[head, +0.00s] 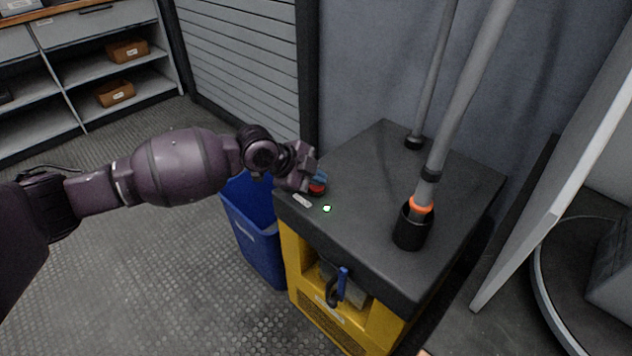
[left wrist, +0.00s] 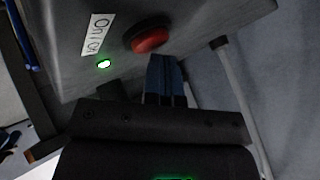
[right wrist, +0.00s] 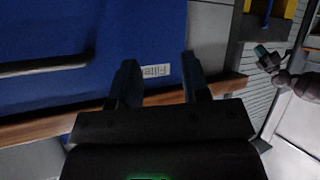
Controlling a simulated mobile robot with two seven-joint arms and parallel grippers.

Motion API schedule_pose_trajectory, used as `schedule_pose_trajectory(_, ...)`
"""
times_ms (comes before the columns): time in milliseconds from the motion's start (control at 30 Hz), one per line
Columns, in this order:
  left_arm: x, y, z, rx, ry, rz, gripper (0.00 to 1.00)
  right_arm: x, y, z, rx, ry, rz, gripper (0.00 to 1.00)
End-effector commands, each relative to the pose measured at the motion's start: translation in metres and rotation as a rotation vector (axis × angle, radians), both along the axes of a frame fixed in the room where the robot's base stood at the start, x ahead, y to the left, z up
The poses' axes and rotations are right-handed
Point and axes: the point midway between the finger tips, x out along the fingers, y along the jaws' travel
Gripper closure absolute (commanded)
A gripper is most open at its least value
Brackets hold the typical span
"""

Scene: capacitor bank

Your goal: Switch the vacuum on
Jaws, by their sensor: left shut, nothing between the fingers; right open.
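The vacuum is a yellow cabinet with a dark grey top (head: 365,190). On its top, near the left corner, is a red button (head: 317,188), which shows larger in the left wrist view (left wrist: 150,39). My right gripper (right wrist: 157,75) is open and empty, away from the vacuum, in front of a blue surface with a label (right wrist: 156,72).
A grey hose (head: 460,100) with an orange ring rises from a socket on the vacuum's top, and a thinner pipe (head: 432,80) stands behind it. A blue bin (head: 252,225) stands left of the vacuum. A white panel (head: 570,160) is at the right. Shelves (head: 90,60) stand far left.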

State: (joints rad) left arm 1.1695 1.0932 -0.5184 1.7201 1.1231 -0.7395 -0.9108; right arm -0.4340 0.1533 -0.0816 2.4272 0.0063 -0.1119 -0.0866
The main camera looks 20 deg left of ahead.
Motion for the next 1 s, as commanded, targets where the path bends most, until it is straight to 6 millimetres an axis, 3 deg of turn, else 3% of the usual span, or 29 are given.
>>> schedule_pose_trajectory(800, 0.001, 0.0, 0.06, 0.0, -0.005, 0.001, 1.0, 0.019, 0.0, 0.041, 0.0, -0.094, 0.002, 0.57)
schedule_pose_trajectory(1000, 0.0, 0.0, 0.06, 0.0, 0.0, 0.0, 1.0, 0.019, 0.0, 0.042, -0.001, -0.096, 0.003, 0.57)
